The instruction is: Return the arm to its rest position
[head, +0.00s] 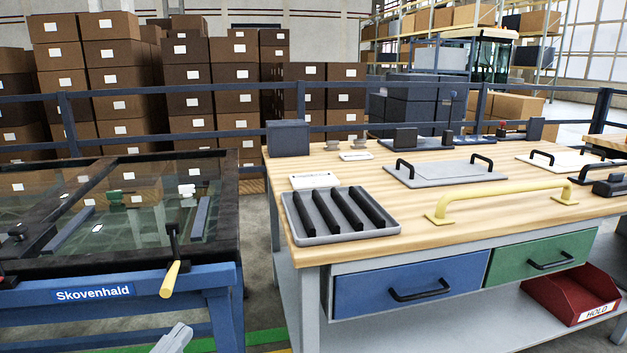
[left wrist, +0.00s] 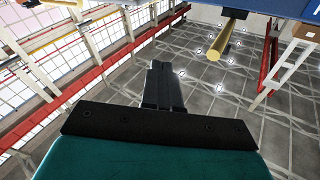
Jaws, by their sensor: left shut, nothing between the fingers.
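My left gripper (head: 172,340) shows at the bottom edge of the head view, in front of the blue-framed glass-top stand and low down. In the left wrist view its dark fingers (left wrist: 162,87) are together with nothing between them. The rest of the left arm is out of the head view. A crank with a yellow grip (head: 170,280) hangs at the stand's front, above and apart from my left gripper; a yellow grip (left wrist: 218,51) also shows in the left wrist view, clear of the fingers. My right gripper is not in view.
The stand (head: 92,293) labelled Skovenhald is at left. A wooden-topped workbench (head: 437,235) is at right, with a slotted grey tray (head: 345,238), a yellow bar handle (head: 500,190), a blue drawer (head: 410,285) and a green drawer (head: 528,258). A floor gap separates them.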

